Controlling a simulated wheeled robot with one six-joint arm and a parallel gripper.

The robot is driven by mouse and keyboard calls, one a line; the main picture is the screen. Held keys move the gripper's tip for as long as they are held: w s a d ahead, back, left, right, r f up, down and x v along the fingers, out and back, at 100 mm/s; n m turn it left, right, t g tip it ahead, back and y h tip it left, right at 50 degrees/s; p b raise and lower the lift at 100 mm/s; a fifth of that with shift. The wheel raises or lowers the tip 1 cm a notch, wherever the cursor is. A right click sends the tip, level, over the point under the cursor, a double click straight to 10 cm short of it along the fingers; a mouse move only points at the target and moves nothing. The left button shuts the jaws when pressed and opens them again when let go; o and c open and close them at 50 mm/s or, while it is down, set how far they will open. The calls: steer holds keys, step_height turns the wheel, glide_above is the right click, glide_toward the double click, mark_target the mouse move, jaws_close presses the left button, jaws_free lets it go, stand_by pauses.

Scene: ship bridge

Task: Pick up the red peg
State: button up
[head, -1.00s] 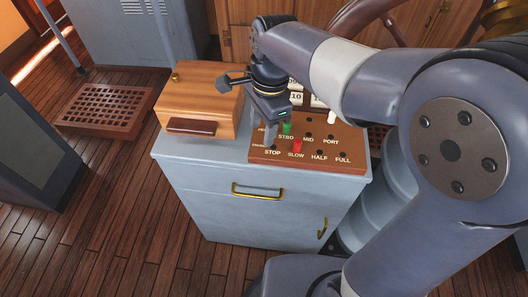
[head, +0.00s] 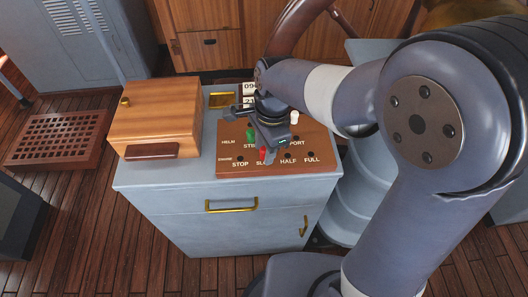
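The red peg (head: 262,153) stands upright in the brown peg board (head: 225,170), in the lower row at the SLOW label, partly covered by my gripper. My gripper (head: 269,157) points down at the peg, with a finger just right of it. I cannot tell whether the fingers touch the peg or how far apart they are.
A green peg (head: 250,135) stands just behind the red one, and a white peg (head: 294,118) is at the back right of the board. A wooden box (head: 155,118) is left of the board on the grey cabinet (head: 170,195). White number cards (head: 249,89) stand behind the board.

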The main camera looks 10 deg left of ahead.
jaws_close()
